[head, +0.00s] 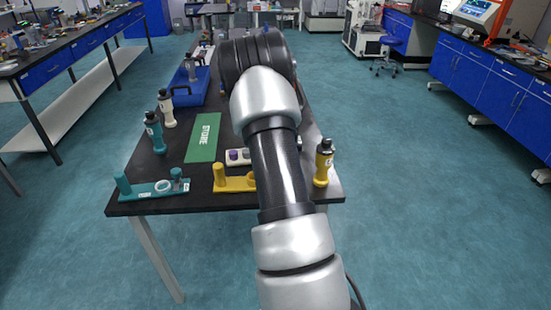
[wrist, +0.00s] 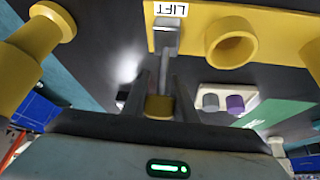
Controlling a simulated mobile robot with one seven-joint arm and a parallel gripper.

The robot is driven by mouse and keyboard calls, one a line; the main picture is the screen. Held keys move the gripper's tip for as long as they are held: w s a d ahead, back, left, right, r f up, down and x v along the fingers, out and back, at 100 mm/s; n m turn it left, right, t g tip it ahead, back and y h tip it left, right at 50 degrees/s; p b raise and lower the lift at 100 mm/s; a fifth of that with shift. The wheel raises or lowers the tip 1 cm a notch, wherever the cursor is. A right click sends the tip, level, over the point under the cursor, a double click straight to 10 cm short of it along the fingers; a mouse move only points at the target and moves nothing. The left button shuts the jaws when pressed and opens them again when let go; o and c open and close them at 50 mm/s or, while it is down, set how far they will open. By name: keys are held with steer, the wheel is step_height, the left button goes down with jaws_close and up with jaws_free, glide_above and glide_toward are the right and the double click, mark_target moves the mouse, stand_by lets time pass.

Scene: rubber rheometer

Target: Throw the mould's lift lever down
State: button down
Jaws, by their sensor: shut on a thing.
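The yellow mould (wrist: 198,12) carries a white LIFT label and an open ring (wrist: 232,42) in the wrist view. Its lift lever starts at a grey pivot block (wrist: 166,36) and runs as a thin rod to a yellow grip (wrist: 159,106). My gripper (wrist: 160,100) is shut on this yellow grip, one finger on each side. The lever points from the block toward the wrist camera; its exact tilt is hard to tell. In the head view the yellow mould (head: 234,184) shows only its left part; my arm hides the lever and my gripper.
A yellow bottle (head: 323,163) stands right of my arm. A white tray (head: 233,157) with small plugs and a green STORE mat (head: 204,138) lie behind the mould. A teal mould (head: 152,190) is at left, with teal (head: 155,135) and white (head: 166,109) bottles and a blue tray (head: 188,91) beyond.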

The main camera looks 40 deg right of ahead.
steer(key=shift+f, duration=0.15)
steer(key=c, duration=1.4)
jaws_free()
steer(key=shift+a+r, duration=0.1)
steer(key=shift+r, duration=0.3)
steer(key=v, duration=1.6)
steer(key=shift+s+a+r+p, duration=0.2)
steer(key=shift+a+r+p, duration=0.1)
steer(key=shift+p, duration=0.15)
